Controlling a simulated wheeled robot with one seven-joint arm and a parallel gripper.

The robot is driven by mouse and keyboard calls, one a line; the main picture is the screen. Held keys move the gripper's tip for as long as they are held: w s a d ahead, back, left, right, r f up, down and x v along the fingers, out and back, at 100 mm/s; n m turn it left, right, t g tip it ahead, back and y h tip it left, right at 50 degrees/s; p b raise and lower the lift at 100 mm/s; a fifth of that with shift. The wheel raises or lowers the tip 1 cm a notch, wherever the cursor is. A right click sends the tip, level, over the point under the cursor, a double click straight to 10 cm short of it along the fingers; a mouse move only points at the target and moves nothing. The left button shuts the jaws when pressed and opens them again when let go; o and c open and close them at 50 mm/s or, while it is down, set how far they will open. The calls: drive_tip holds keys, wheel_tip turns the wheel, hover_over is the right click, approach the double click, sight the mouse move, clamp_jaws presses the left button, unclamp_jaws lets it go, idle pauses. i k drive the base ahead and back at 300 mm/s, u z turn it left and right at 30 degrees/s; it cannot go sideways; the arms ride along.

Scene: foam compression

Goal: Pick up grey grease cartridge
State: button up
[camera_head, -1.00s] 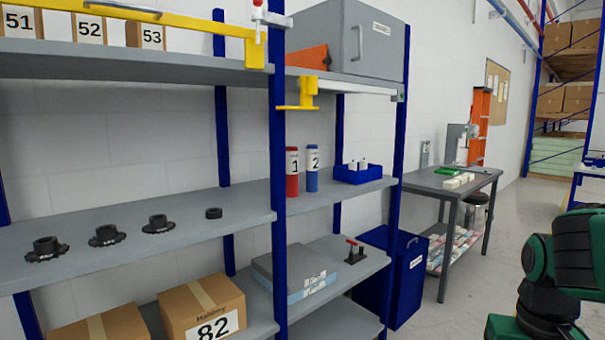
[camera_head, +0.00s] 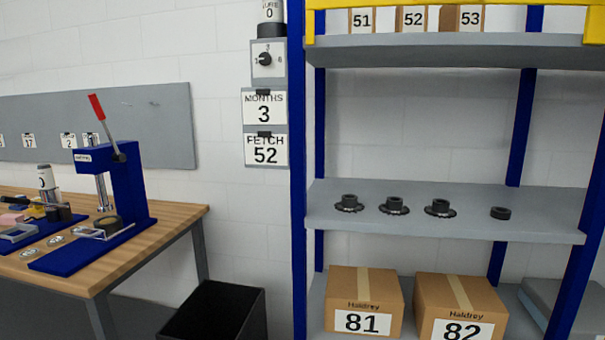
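I see nothing that I can clearly identify as a grey grease cartridge. A small pale grey upright cylinder (camera_head: 47,182) with a dark-marked label stands at the left on the wooden workbench (camera_head: 175,222); I cannot tell what it is. My gripper is not in view.
A blue press (camera_head: 128,185) with a red-tipped lever stands on the bench. A black bin (camera_head: 215,312) is on the floor between bench and shelving. The grey middle shelf (camera_head: 450,222) holds several black parts; boxes 81 (camera_head: 362,300) and 82 (camera_head: 460,305) sit below.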

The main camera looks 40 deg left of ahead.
sight(44, 171)
drive_tip(key=u, duration=2.85)
